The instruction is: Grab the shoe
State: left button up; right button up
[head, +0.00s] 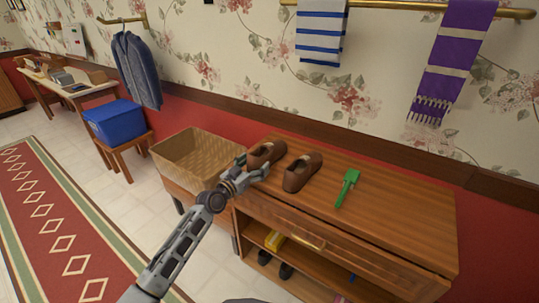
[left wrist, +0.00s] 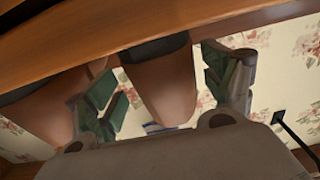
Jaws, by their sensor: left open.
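Two brown shoes stand side by side on a wooden cabinet top (head: 400,205). My left gripper (head: 257,166) is at the left shoe (head: 262,155), with its fingers around it. In the left wrist view, which is upside down, that shoe (left wrist: 162,85) lies between the two spread fingers of the gripper (left wrist: 168,92). I cannot tell whether either finger touches it. The right shoe (head: 302,171) stands apart, just right of the gripper. It also shows in the left wrist view (left wrist: 42,122), partly hidden behind a finger. My right gripper is not in view.
A green brush-like item (head: 347,187) lies right of the shoes. A wicker basket (head: 190,157) stands left of the cabinet. Dark shoes (head: 286,271) and a yellow item (head: 274,241) are on the shelf below. A blue box (head: 113,121) sits on a stool further left.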

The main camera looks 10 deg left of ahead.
aim_at(265, 155)
pick_arm(q)
jog(key=shift+w, duration=0.15)
jog(key=shift+w+d, duration=0.15)
jog(key=shift+w, duration=0.3)
jog(key=shift+b+x, duration=0.3)
jog(key=shift+x, duration=0.7)
jog(key=shift+w+f, duration=0.1)
jog(key=shift+w, duration=0.3)
jog(key=shift+w+d, duration=0.2)
jog(key=shift+w, duration=0.3)
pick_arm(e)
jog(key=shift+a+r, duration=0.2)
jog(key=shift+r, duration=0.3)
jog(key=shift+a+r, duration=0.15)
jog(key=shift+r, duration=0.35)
pick_arm(q)
jog(key=shift+c, duration=0.2)
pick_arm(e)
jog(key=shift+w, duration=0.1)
pick_arm(q)
jog(key=c, duration=1.1)
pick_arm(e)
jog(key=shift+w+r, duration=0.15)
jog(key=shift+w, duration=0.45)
